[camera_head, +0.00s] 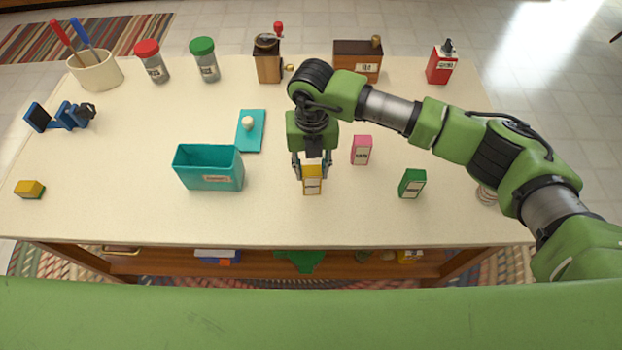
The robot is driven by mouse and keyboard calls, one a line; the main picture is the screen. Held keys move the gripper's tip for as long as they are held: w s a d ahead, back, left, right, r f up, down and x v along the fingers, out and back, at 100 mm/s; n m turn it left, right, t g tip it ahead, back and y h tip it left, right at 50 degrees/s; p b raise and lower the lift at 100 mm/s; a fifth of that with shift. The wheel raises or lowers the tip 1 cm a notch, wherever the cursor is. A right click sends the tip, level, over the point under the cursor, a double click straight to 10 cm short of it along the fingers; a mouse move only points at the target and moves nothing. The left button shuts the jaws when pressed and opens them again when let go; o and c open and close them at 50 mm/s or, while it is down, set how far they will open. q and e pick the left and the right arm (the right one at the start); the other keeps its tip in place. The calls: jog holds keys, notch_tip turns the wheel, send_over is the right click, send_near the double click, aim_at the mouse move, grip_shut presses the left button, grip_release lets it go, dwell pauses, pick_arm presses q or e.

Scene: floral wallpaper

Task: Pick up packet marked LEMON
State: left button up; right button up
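A yellow packet (312,186) with a white label stands upright near the front middle of the table; its lettering is too small to read. My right gripper (312,174) points down over it. Its two fingers are spread, one on each side of the packet's upper part, with what looks like a small gap on each side. A pink packet (361,150) stands to the right, and a green packet (411,184) stands further right. My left gripper is not in view.
A teal bin (209,173) stands left of the gripper, with a teal pad (250,138) bearing a white object behind it. A grinder (268,62), a wooden box (357,58), jars and a red bottle (441,66) line the back. The front strip is clear.

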jog(key=shift+r+p, duration=2.2)
jog(key=shift+r, duration=1.8)
jog(key=shift+r+p, duration=1.15)
jog(key=shift+r, duration=1.35)
